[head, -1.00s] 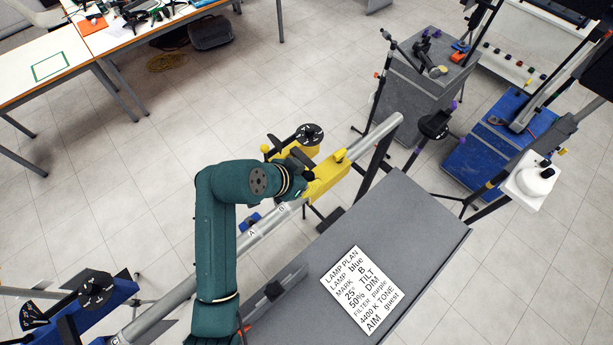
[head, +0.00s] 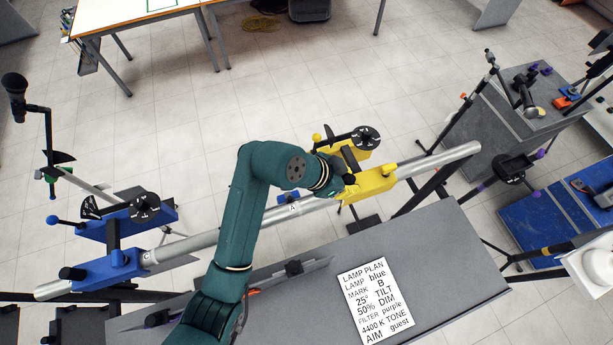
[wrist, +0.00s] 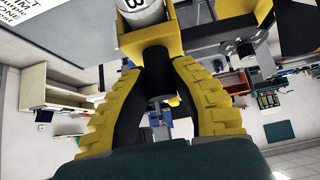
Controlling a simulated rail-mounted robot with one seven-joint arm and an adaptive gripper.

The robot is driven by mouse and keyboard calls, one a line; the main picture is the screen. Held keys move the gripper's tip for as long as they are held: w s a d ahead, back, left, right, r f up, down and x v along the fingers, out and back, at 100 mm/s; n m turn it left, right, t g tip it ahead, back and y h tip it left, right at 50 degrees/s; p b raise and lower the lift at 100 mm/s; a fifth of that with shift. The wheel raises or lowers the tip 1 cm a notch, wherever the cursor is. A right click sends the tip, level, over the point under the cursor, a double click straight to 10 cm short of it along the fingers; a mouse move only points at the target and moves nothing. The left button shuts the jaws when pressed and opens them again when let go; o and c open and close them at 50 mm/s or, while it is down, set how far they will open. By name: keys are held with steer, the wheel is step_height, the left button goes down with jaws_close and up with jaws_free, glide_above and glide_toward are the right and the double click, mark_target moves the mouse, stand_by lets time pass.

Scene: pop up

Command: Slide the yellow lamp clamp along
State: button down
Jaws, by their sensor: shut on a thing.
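The yellow lamp clamp (head: 376,182) sits around the grey rail (head: 440,160), right of the mark A (head: 293,208). Its yellow lamp arm with a black dial (head: 366,138) stands behind the rail. My gripper (head: 346,182) is at the clamp's left end. In the wrist view, my gripper's yellow-and-black fingers (wrist: 156,58) are shut on a dark part below the yellow clamp (wrist: 150,42). In the head view, mark B is hidden behind my gripper and clamp.
A blue clamp (head: 108,268) with its lamp sits on the rail's left part, near mark C. A lamp plan card (head: 375,300) on the grey table (head: 450,250) lists blue lamp, mark B. A grey cabinet (head: 530,120) stands at right. The rail's right end is bare.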

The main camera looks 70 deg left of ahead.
steer(key=shift+s+d+f, duration=0.1)
steer(key=shift+s+f, duration=0.05)
steer(key=shift+s, duration=2.5)
steer(key=shift+s+d+f, duration=0.1)
steer(key=shift+s+f, duration=0.05)
steer(key=shift+s, duration=2.45)
steer(key=c, duration=0.9)
jaws_free()
steer(key=shift+r, duration=0.1)
steer(key=shift+w, duration=0.1)
steer(key=shift+r, duration=0.1)
steer(key=shift+s+r, duration=0.2)
steer(key=shift+r, duration=0.05)
steer(key=v, duration=1.1)
steer(key=shift+s+r, duration=0.1)
steer(key=shift+s, duration=0.05)
